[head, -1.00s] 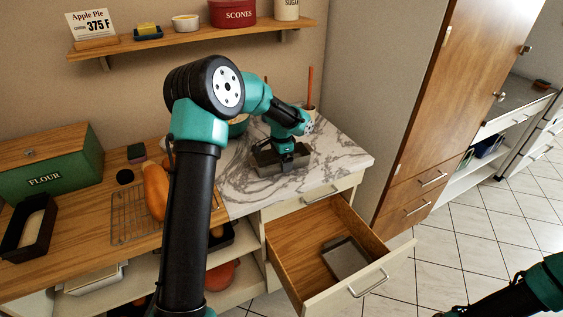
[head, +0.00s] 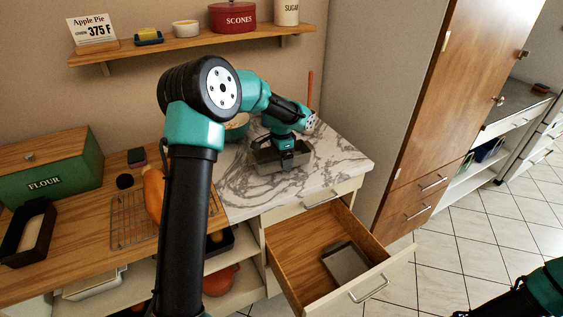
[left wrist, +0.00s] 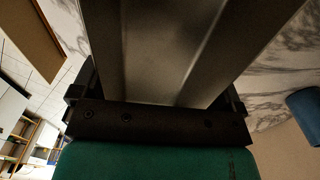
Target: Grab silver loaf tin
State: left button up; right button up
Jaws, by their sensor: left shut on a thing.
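The silver loaf tin (head: 270,165) is a grey rectangular tin at the marble worktop, partly hidden by my left gripper. My left gripper (head: 281,163) points down over it and is shut on it. In the left wrist view the tin (left wrist: 160,50) fills the middle, between the fingers of the gripper (left wrist: 158,110). I cannot tell whether the tin is touching the marble. Part of my right arm shows at the lower right of the head view, but its gripper is out of frame.
An open wooden drawer (head: 318,258) juts out below the marble worktop (head: 335,165), with a flat grey tin (head: 346,262) inside. A wire rack (head: 130,220) and a green flour box (head: 45,170) stand at left. A shelf (head: 190,38) runs above.

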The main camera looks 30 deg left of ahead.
pick_arm(q)
jog(key=s+d+r, duration=0.1)
jog(key=s+d, duration=0.7)
jog(key=s, duration=0.5)
jog(key=shift+s+r, duration=0.4)
